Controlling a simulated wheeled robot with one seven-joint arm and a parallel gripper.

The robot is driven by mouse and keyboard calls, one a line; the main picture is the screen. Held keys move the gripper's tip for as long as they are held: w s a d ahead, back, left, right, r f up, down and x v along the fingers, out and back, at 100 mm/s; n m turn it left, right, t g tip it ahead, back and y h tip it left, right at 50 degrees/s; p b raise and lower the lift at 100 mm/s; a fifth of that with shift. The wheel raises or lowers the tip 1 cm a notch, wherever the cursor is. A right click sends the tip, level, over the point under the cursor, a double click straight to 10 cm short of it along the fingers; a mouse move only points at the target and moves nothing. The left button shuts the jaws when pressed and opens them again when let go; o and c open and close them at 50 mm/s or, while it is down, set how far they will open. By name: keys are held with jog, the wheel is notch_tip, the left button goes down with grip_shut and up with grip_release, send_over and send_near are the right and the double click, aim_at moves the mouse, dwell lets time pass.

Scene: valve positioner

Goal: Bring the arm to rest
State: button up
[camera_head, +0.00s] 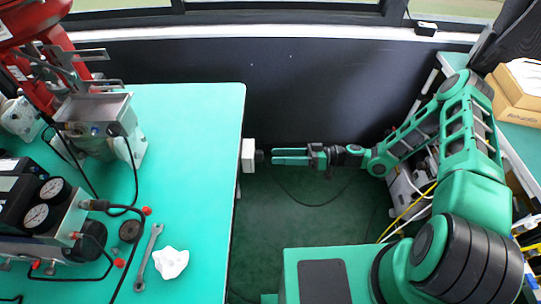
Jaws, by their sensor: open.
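My green arm reaches in from the right and bends back toward the middle of the head view. My gripper (291,156) points left, level with the gap beside the table (215,115). Its two green fingers are apart and nothing shows between them. The fingertips are near a small white box with a dark knob (249,156) at the table's right edge. I cannot tell whether they touch the knob.
On the table are a valve with a red actuator (100,110), a positioner with gauges (45,205), a wrench (148,258) and a crumpled white cloth (170,262). A cardboard box (520,88) sits on the right bench. Cables and equipment lie near my arm. A dark wall stands behind.

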jog(key=d, duration=0.5)
jog(key=shift+s+d, duration=0.1)
jog(key=shift+d, duration=0.3)
jog(key=s+d+r+m+g+h, duration=0.25)
jog(key=s+d+r+h, duration=0.35)
jog(key=d, duration=0.4)
jog(key=s+d+r+m+g+h, duration=0.1)
jog(key=s+d+r+m+h, duration=0.25)
jog(key=d+r+h, duration=0.5)
jog(key=s+d+r+m+t+h, duration=0.1)
jog(key=s+d+r+m, duration=0.4)
jog(key=s+r, duration=0.3)
jog(key=s+d+r+m+t+h, duration=0.2)
jog(key=s+d+r+m, duration=0.4)
jog(key=s, duration=0.4)
notch_tip(320, 180, up, 2)
jog(key=shift+s+r+m, duration=0.25)
jog(key=shift+s+m, duration=0.1)
jog(key=shift+m, duration=0.15)
